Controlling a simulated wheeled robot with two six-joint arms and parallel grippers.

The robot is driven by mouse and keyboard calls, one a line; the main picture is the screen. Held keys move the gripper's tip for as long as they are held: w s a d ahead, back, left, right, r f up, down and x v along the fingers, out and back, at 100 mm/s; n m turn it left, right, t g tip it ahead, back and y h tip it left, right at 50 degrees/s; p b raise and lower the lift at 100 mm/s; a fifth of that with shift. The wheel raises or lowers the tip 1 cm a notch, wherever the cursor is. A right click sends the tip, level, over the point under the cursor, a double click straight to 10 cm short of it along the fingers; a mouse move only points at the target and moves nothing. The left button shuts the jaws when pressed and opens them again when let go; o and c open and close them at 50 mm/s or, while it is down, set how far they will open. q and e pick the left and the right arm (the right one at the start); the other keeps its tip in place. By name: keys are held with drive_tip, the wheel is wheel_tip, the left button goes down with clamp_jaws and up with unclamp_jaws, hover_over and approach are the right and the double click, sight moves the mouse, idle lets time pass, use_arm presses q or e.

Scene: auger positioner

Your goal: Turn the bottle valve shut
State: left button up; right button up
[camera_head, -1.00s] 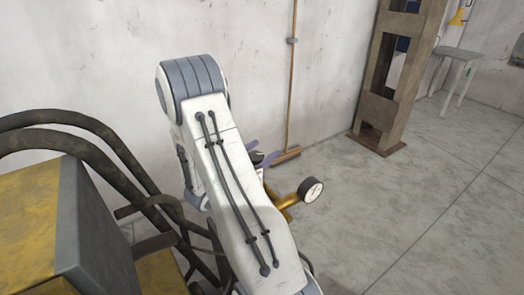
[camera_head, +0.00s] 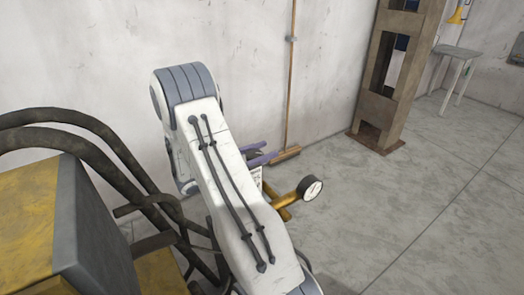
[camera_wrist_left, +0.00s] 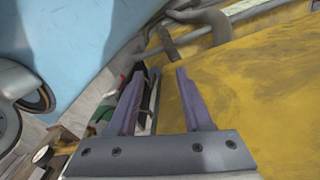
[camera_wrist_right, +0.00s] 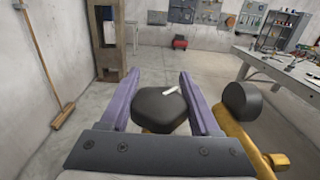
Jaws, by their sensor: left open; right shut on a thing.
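The valve knob (camera_wrist_right: 160,108) is dark and rounded with a white mark on top. In the right wrist view it sits between the purple fingers of my right gripper (camera_wrist_right: 158,92), which is shut on it. Brass fittings (camera_wrist_right: 240,145) and a round gauge (camera_wrist_right: 242,100) stand just right of it. In the head view the gauge (camera_head: 311,188) shows its white face, and my right gripper (camera_head: 258,157) shows partly behind my white arm, which hides the knob and bottle. My left gripper (camera_wrist_left: 158,100) is open in the left wrist view, with nothing held between its fingers.
A yellow machine housing (camera_head: 30,220) with thick dark hoses (camera_head: 100,135) stands at the left in the head view. A broom (camera_head: 287,152) leans on the wall, and a rusty steel frame (camera_head: 385,105) stands beyond.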

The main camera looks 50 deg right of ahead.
drive_tip(key=shift+s+a+m+g+y+p, duration=0.1)
drive_tip(key=shift+s+a+m+g+y, duration=0.15)
drive_tip(key=shift+m+g+y, duration=1.3)
drive_tip(key=shift+s+a+m+g+y+p, duration=0.1)
drive_tip(key=shift+s+a+m+g+y, duration=0.2)
drive_tip(key=shift+m+g+y, duration=1.25)
drive_tip(key=shift+s+a+m+g+y+p, duration=0.1)
drive_tip(key=shift+s+a+m+g+y, duration=0.15)
drive_tip(key=shift+m+g+y, duration=1.3)
drive_tip(key=shift+g, duration=0.55)
drive_tip(key=o, duration=1.4)
drive_tip(key=shift+c, duration=0.2)
